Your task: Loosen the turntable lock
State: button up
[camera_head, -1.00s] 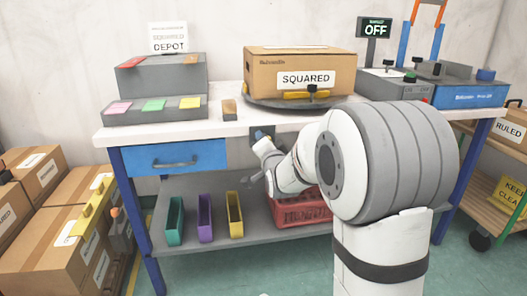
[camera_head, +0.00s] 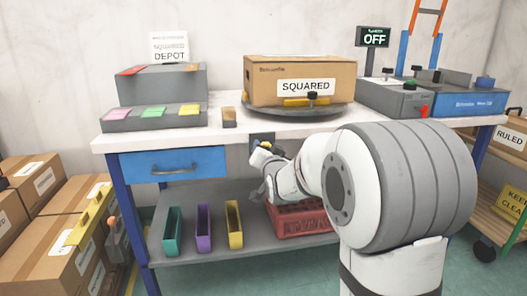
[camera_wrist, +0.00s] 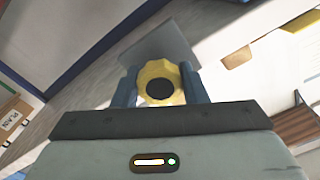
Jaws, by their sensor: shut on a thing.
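The turntable (camera_head: 300,110) is a dark round plate on the workbench, with a cardboard box (camera_head: 265,82) labelled SQUARED on it. A yellow lobed knob (camera_wrist: 149,72) with a dark centre sits between my fingers in the wrist view. My gripper (camera_wrist: 160,85) is shut on it, one blue-grey finger on each side. In the head view my gripper (camera_head: 262,148) is at the bench's front edge, below the turntable, by a dark plate (camera_head: 262,136). The knob is small there and mostly hidden by my gripper.
A yellow clamp (camera_head: 293,102) with a black knob is at the turntable's front. A blue drawer (camera_head: 205,161) is left of my gripper. A lower shelf holds several coloured bins and a red crate (camera_head: 300,222). A sign (camera_head: 375,32) reads OFF.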

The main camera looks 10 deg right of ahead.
jog(key=o, duration=1)
jog(key=shift+s+p, duration=1.1)
jog(key=shift+s, duration=2.8)
